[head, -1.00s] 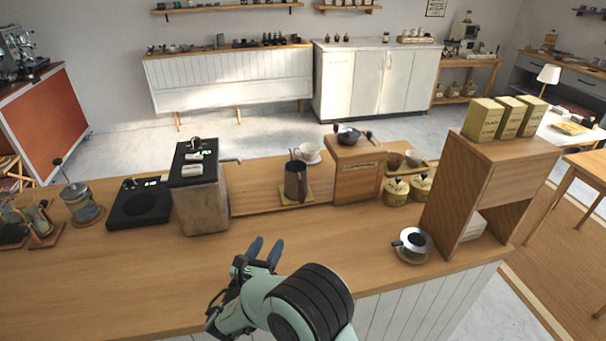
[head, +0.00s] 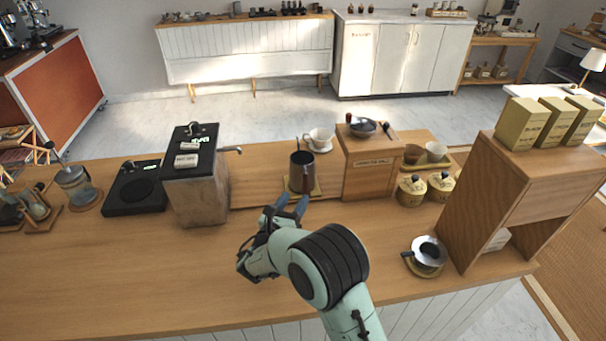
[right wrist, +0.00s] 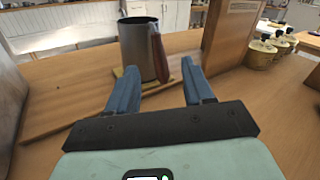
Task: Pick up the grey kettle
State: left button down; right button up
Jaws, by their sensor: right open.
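The grey kettle (head: 301,172) is a dark grey, open-topped vessel with a brown handle, upright on a small yellowish mat (head: 314,191) on the counter. My right gripper (head: 290,206) is in front of it on the near side, with blue fingers pointing toward it. In the right wrist view the kettle (right wrist: 141,50) stands just beyond the fingertips, its brown handle facing my right finger. The right gripper (right wrist: 160,85) is open and empty, apart from the kettle. My left gripper is not in view.
A wooden box (head: 368,170) stands right of the kettle, and a white cup (head: 320,138) behind it. A grinder block (head: 196,182) and black scale (head: 135,190) are to the left. A wooden shelf unit (head: 500,205) is at the right.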

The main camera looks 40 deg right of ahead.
aim_at(304, 179)
jog(key=x, duration=0.3)
jog(key=p+x, duration=0.1)
jog(key=x, duration=0.4)
jog(key=shift+w+d+r+p, duration=0.1)
jog(key=shift+w+r+p, duration=0.1)
jog(key=shift+w+p, duration=0.15)
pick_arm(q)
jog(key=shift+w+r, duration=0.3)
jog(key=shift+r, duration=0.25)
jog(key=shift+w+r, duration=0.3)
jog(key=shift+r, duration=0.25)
pick_arm(e)
jog(key=shift+s, duration=0.1)
jog(key=shift+r, duration=0.1)
grip_shut()
